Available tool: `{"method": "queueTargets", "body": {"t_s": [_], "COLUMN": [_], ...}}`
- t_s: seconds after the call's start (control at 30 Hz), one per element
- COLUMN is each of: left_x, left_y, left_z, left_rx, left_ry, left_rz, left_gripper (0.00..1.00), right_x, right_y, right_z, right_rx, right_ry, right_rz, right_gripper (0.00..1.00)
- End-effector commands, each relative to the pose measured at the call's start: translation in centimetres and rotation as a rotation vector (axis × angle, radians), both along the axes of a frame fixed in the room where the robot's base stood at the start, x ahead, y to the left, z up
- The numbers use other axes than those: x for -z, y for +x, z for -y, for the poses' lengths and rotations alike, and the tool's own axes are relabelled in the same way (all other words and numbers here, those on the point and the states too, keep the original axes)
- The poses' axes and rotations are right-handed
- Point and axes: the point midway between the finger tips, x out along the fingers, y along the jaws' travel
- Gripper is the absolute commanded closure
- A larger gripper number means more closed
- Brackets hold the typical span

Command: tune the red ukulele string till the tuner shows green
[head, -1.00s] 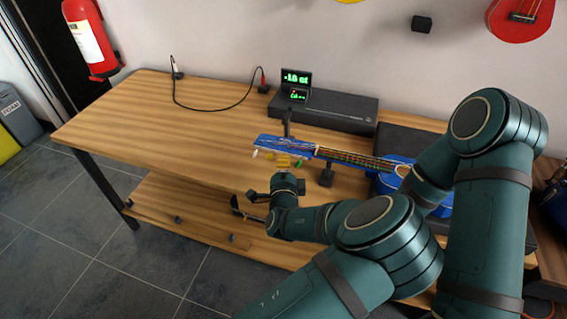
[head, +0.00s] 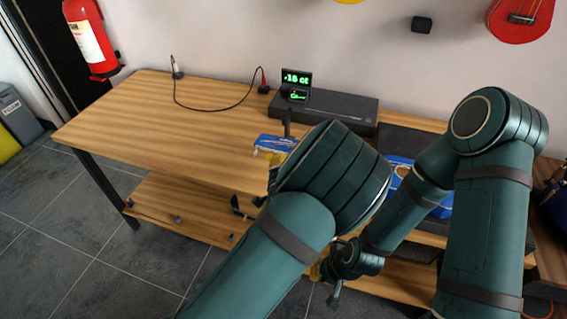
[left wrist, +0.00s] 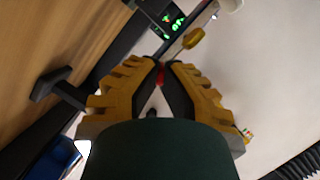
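The blue ukulele lies along the bench; its headstock (head: 274,143) and part of its blue body (head: 398,172) show in the head view. My left arm hides the neck between them. The small tuner screen (head: 297,78) at the back shows green figures that look like "-18 ct". Green readout also shows in the left wrist view (left wrist: 176,22). In the left wrist view my left gripper (left wrist: 164,68) has its tips closed around a small red tuning peg (left wrist: 160,77). A yellow peg (left wrist: 193,38) is just beyond. My right gripper (head: 328,274) hangs low by the bench front; its opening is unclear.
A flat black box (head: 335,112) stands behind the ukulele. A dark support (head: 288,120) stands by the headstock. A black cable (head: 205,108) loops over the bench (head: 150,115), whose left part is clear. A red ukulele (head: 520,18) hangs on the wall.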

Motion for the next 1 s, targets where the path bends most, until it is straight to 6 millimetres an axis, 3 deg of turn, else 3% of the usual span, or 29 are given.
{"method": "queueTargets", "body": {"t_s": [0.53, 0.63, 1.0], "left_x": [-0.01, 0.0, -0.03], "left_y": [0.01, 0.01, -0.27], "left_z": [-0.03, -0.03, -0.01], "left_rx": [-0.001, -0.001, 0.0], "left_ry": [-0.032, -0.032, -0.031], "left_rz": [-0.011, -0.011, -0.011], "left_gripper": [1.0, 0.67, 0.65], "right_x": [0.03, 0.03, 0.02], "right_y": [0.02, 0.02, 0.03], "right_z": [0.0, 0.0, 0.0], "right_rx": [0.0, 0.0, 0.0], "right_ry": [0.0, 0.0, 0.0], "right_rz": [0.001, 0.001, 0.001], "right_gripper": [1.0, 1.0, 1.0]}}
